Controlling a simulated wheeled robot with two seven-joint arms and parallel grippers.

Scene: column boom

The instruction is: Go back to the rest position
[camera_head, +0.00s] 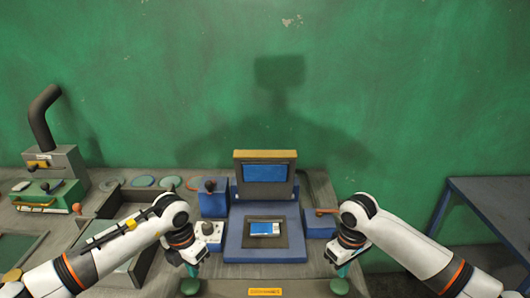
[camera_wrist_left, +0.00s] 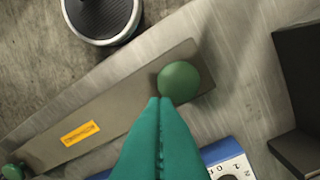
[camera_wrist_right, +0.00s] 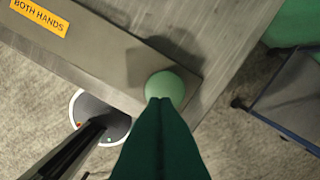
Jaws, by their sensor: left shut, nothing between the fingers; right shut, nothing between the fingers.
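My left gripper (camera_head: 191,271) is shut and empty, pointing down at the left end of the bench's front edge strip. In the left wrist view its green fingertips (camera_wrist_left: 160,100) are beside a round green button (camera_wrist_left: 180,80), partly overlapping it in the picture. My right gripper (camera_head: 342,270) is shut and empty over the right end of the same strip. In the right wrist view its fingertips (camera_wrist_right: 159,101) overlap the lower edge of another round green button (camera_wrist_right: 166,87). I cannot tell whether either gripper touches its button.
A blue press (camera_head: 265,247) with a small part (camera_head: 264,228) in it stands between my arms. An orange label (camera_wrist_right: 40,14) reads "BOTH HANDS". A grey machine with a bent pipe (camera_head: 45,120) is far left. A blue-framed table (camera_head: 492,205) is at right. A green wall stands behind.

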